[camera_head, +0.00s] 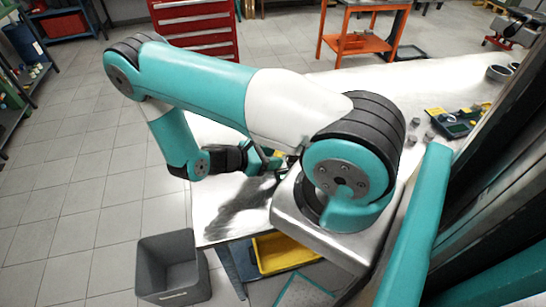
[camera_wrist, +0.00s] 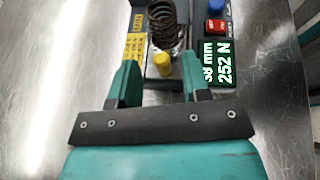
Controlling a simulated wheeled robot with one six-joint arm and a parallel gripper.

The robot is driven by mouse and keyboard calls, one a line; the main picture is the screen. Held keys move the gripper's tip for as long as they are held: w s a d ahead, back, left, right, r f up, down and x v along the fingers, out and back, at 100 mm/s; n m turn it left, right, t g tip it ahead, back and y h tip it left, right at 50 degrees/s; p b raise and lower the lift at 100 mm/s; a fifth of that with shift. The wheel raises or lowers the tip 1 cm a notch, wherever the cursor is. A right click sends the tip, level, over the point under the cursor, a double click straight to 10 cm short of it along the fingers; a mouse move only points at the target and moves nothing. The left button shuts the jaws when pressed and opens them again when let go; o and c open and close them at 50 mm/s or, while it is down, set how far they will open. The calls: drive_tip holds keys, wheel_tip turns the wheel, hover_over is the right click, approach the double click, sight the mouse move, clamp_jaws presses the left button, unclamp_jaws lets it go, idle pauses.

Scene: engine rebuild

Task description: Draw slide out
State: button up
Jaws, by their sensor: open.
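In the wrist view a spring tester shows at the top. A dark coil spring (camera_wrist: 163,22) stands on its dark slide area, with a yellow knob (camera_wrist: 162,64) at the near side. My gripper (camera_wrist: 159,72) is open, its two teal fingers on either side of the knob with gaps between. I cannot tell any contact. A display (camera_wrist: 220,62) to the right reads 252 N, its mm line partly cut. In the head view my gripper (camera_head: 266,160) is low over the steel bench (camera_head: 222,208); my arm hides most of the tester there.
The tester has a red button (camera_wrist: 215,26) and a blue one (camera_wrist: 215,6). A yellow scale plate (camera_wrist: 135,46) is on the left. A grey bin (camera_head: 150,287) stands on the floor and a yellow bin (camera_head: 268,262) below the bench. Bare bench lies left in the wrist view.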

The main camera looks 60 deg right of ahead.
drive_tip(key=shift+s+d, duration=0.1)
drive_tip(key=shift+d, duration=0.05)
drive_tip(key=b+v, duration=0.5)
drive_tip(key=v, duration=1.2)
drive_tip(key=shift+a+b, duration=0.25)
drive_tip(key=shift+b, duration=0.15)
drive_tip(key=s+a+r+m+t+y+b, duration=0.25)
drive_tip(key=a+r+t+y, duration=0.25)
drive_tip(key=a+r+y, duration=0.3)
drive_tip(key=s+a+r+m+t+y, duration=0.2)
drive_tip(key=s+a+r+y, duration=0.5)
drive_tip(key=s, duration=0.5)
wheel_tip(320, 180, up, 3)
drive_tip(key=shift+a+r+y+b, duration=0.2)
drive_tip(key=shift+a+y+b, duration=0.15)
drive_tip(key=shift+a, duration=0.8)
